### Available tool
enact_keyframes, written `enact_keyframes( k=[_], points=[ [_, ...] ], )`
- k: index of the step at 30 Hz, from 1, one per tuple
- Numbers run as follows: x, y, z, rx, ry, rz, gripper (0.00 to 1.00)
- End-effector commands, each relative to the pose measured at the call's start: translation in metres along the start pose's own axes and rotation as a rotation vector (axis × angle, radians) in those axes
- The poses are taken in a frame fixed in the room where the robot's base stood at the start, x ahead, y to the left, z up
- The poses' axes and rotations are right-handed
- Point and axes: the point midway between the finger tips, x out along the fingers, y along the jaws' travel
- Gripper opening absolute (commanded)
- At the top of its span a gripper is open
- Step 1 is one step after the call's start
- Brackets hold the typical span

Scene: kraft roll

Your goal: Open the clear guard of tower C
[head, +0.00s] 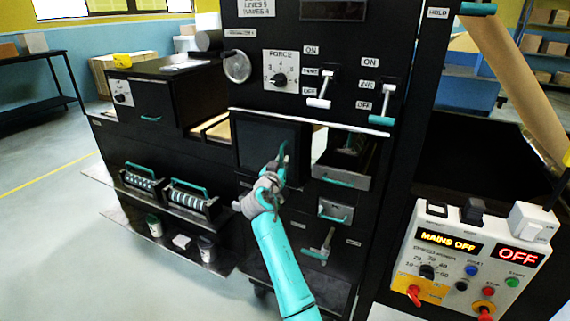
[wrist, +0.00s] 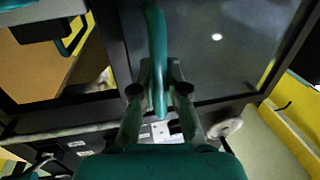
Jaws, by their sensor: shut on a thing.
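The guard (head: 255,135) is a dark-framed, see-through panel on the front of the black machine tower, below the force dial. Its pane (wrist: 235,45) fills the upper right of the wrist view, with a bright reflection on it. My gripper (head: 281,160) is at the guard's right part. In the wrist view my gripper (wrist: 160,95) is shut on the teal handle (wrist: 157,50), a curved bar between the two fingers. I cannot read a letter marking this tower. I cannot tell how far the guard stands from its frame.
Right of the guard are an open drawer (head: 341,177) and levers (head: 379,104). A control box (head: 470,262) reading "MAINS OFF" stands at the lower right. A shelf with teal-handled rollers (head: 190,198) juts out at left. Floor (head: 50,215) is clear at far left.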

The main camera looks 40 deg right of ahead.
Motion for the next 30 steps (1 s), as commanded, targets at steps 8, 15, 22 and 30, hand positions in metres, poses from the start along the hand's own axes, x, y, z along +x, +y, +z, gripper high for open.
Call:
enact_keyframes(
  k=[8, 15, 22, 30],
  points=[
    [0.000, 0.000, 0.001, 0.000, -0.001, 0.000, 0.38],
    [0.000, 0.000, 0.000, 0.000, -0.001, 0.000, 0.39],
    [-0.012, 0.000, 0.000, 0.001, 0.000, -0.001, 0.39],
    [-0.063, 0.000, 0.001, 0.001, -0.001, -0.002, 0.39]
  ],
)
